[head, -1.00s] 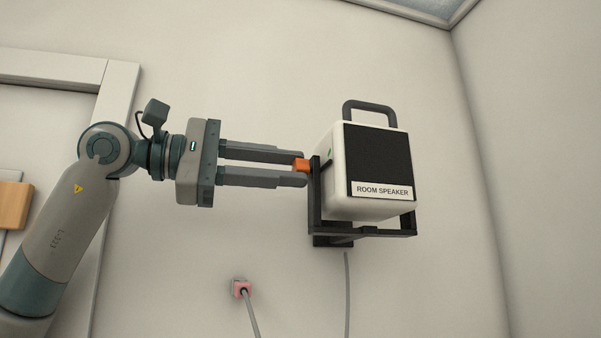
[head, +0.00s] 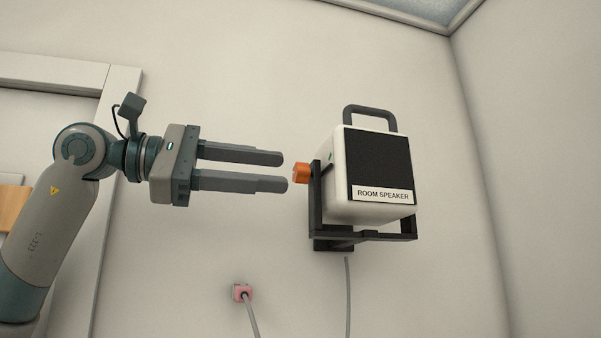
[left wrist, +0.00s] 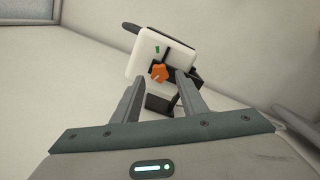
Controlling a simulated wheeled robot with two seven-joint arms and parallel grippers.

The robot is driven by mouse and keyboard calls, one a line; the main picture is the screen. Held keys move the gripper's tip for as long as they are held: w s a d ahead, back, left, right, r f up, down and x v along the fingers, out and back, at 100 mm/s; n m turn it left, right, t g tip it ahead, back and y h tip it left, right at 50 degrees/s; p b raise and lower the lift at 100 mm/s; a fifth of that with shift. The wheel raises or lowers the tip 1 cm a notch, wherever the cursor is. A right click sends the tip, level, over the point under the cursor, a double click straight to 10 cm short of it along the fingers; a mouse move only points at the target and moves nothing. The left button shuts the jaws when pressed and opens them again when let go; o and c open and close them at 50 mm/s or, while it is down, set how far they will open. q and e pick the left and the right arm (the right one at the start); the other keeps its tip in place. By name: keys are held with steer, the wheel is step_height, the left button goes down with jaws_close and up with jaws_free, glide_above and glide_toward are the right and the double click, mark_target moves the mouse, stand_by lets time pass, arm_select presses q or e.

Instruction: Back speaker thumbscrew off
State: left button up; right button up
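The room speaker (head: 377,158), a white box with a black front and a grey top handle, sits in a black wall bracket (head: 362,235). The orange thumbscrew (head: 301,173) is at the bracket's left arm, on the speaker's side. My left gripper (head: 285,171) is open and empty, just left of the thumbscrew and apart from it. In the left wrist view the thumbscrew (left wrist: 159,73) shows beyond and between the two fingertips (left wrist: 158,80), against the speaker's white side (left wrist: 147,50). My right gripper is in neither view.
A pink wall socket (head: 242,291) with a grey cable is below the gripper. Another grey cable (head: 347,295) hangs below the bracket. A white frame (head: 117,110) and a wooden piece (head: 13,207) are at the left. The wall around the gripper is clear.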

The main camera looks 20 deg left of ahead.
arm_select(q)
steer(key=v, duration=0.3)
steer(key=shift+w+d, duration=0.1)
stand_by(0.3)
steer(key=b+v, duration=0.2)
steer(key=v, duration=0.5)
steer(key=shift+s+a+b, duration=0.2)
steer(key=shift+a+b, duration=0.05)
steer(key=shift+b, duration=0.1)
stand_by(0.4)
